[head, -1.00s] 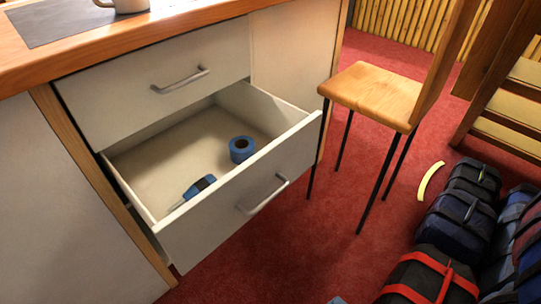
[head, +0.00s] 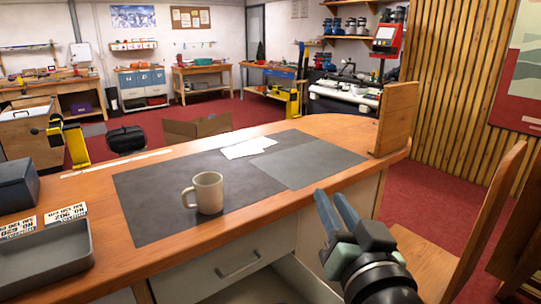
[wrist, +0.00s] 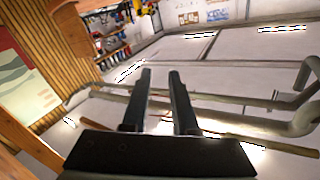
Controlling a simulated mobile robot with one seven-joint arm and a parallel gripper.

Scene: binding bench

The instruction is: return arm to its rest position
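My gripper (head: 336,208) is raised at the front right of the bench, above the drawer side, in the head view. Its two fingers stand apart with nothing between them. The wrist view shows the same open, empty fingers (wrist: 158,100) pointing toward the upper wall and ceiling.
A beige mug (head: 207,192) stands on the dark mat (head: 150,208). White papers (head: 247,148) lie behind it. A grey tray (head: 42,262) and a dark box (head: 14,185) are at left. A wooden chair (head: 430,262) stands close to my arm at right.

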